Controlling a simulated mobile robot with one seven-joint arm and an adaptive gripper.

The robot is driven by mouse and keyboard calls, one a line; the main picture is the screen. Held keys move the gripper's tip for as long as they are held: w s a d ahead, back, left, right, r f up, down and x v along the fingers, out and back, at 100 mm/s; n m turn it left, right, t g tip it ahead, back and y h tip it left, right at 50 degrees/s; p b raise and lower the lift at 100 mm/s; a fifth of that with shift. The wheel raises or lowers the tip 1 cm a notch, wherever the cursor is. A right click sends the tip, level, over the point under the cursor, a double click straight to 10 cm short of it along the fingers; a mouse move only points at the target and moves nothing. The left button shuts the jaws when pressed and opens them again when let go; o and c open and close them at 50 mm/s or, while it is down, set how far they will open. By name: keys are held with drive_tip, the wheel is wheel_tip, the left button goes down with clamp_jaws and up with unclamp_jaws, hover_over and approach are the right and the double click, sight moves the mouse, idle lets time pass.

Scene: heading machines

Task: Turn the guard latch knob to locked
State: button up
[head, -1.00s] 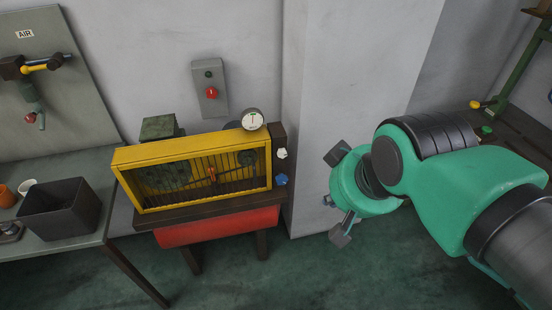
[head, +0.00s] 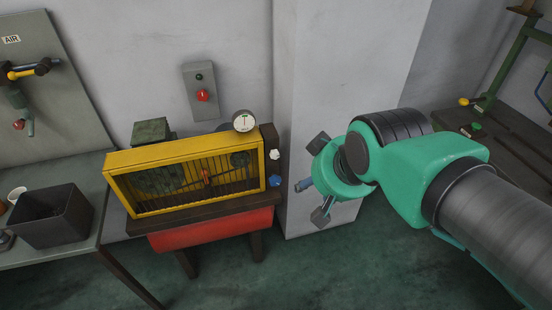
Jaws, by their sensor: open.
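The machine has a yellow barred guard (head: 150,156) over its front, and it appears closed. A white knob (head: 274,154) and a blue knob (head: 275,181) sit one above the other on the dark post at its right end. Which of them is the guard latch knob, and its locked or unlocked setting, I cannot tell. A small red-orange part (head: 206,177) shows behind the bars. My gripper (head: 312,180) is open and empty, to the right of the two knobs and apart from them. Its fingers are spread one above the other.
A round gauge (head: 244,121) tops the machine. A grey box with a red button (head: 202,95) hangs on the wall behind. A bench with a dark bin (head: 52,217) stands left. A wall pillar (head: 345,60) rises behind my gripper. Another bench (head: 505,140) is at right.

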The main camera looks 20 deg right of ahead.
drive_tip(key=w+f+t, duration=0.2)
drive_tip(key=w+f, duration=0.2)
drive_tip(key=w, duration=0.4)
drive_tip(key=w+d+f+t+p, duration=0.1)
drive_tip(key=w+f+t, duration=0.1)
drive_tip(key=w+f, duration=0.5)
drive_tip(key=w+f+t, duration=0.2)
drive_tip(key=w, duration=0.8)
drive_tip(key=t, duration=0.3)
approach(276, 157)
wheel_tip(276, 157, up, 3)
drive_tip(key=s+f+t, duration=0.2)
drive_tip(key=s+f, duration=0.2)
drive_tip(key=f, duration=0.1)
drive_tip(key=shift+s+f+t+p, duration=0.2)
drive_tip(key=shift+s+t+p, duration=0.15)
drive_tip(key=shift+p, duration=0.1)
drive_tip(key=shift+w, duration=0.1)
drive_tip(key=w+b, duration=0.1)
drive_tip(key=w, duration=1.2)
drive_tip(key=shift+w, duration=0.3)
